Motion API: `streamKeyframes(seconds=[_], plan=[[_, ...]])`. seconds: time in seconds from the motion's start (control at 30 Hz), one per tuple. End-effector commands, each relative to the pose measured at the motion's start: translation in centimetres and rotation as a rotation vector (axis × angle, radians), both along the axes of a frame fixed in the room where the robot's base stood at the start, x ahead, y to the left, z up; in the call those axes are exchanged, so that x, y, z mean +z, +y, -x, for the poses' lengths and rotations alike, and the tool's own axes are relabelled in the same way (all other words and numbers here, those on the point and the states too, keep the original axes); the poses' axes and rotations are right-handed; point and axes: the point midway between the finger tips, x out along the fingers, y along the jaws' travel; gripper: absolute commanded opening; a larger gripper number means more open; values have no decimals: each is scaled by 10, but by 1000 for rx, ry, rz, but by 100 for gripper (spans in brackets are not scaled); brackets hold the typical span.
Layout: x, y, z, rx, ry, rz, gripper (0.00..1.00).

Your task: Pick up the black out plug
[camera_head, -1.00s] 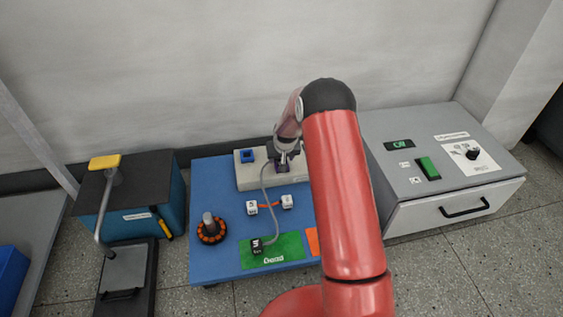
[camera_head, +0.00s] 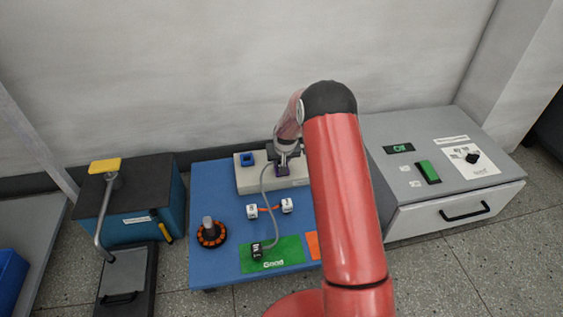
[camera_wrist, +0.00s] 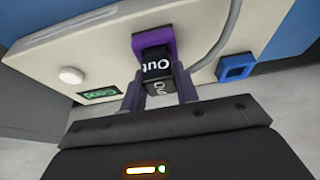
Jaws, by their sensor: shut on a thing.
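The black out plug (camera_wrist: 157,68), marked "Out" in white, is between the two fingers of my gripper (camera_wrist: 160,88) in the wrist view. My gripper is shut on it. The plug is at the purple socket (camera_wrist: 152,41) on the cream box; I cannot tell whether it is still seated or apart. In the head view my gripper (camera_head: 286,158) is over the cream box (camera_head: 248,181) at the back of the blue table, with the purple socket (camera_head: 282,171) just below it. The plug is hidden there.
A blue socket (camera_head: 247,159) sits left on the box. A grey cable (camera_head: 265,195) runs to a black block (camera_head: 257,251) on the green pad (camera_head: 285,253). White cubes (camera_head: 287,205) and an orange-black ring part (camera_head: 211,235) stand nearby. A grey cabinet (camera_head: 410,155) is right.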

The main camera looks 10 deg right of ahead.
Motion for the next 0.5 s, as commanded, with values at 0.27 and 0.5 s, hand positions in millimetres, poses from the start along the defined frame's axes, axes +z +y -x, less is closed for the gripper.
streamKeyframes(seconds=[0.27,0.5], plan=[[59,0,-1,-2,-8,0,0],[130,0,-2,-1,-8,0,0]])
